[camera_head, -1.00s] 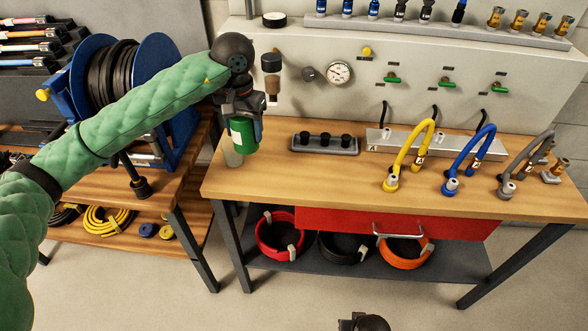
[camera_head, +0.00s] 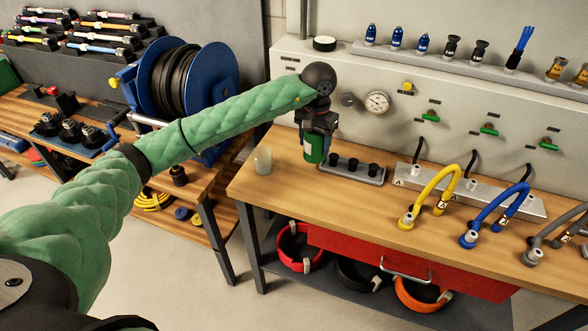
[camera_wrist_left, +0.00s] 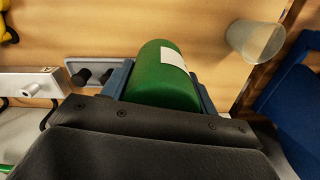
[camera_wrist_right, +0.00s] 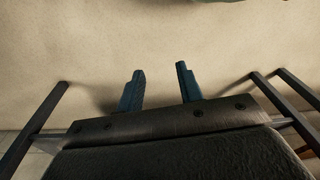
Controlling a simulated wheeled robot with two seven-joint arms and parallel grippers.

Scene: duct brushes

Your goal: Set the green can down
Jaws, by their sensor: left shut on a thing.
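The green can (camera_head: 314,148) has a white label and is held upright by my left gripper (camera_head: 318,134) over the left part of the wooden bench top (camera_head: 290,206). In the left wrist view the can (camera_wrist_left: 162,75) sits between the two blue fingers. I cannot tell whether its base touches the bench. A translucent cup (camera_head: 263,160) stands to its left, and it also shows in the left wrist view (camera_wrist_left: 256,40). My right gripper (camera_wrist_right: 160,88) is open and empty, with pale floor behind it.
A grey tray with black knobs (camera_head: 352,170) lies right of the can. Yellow (camera_head: 430,192) and blue (camera_head: 495,212) hoses stand further right. A blue hose reel (camera_head: 185,85) is on the left bench. The bench top's front left is clear.

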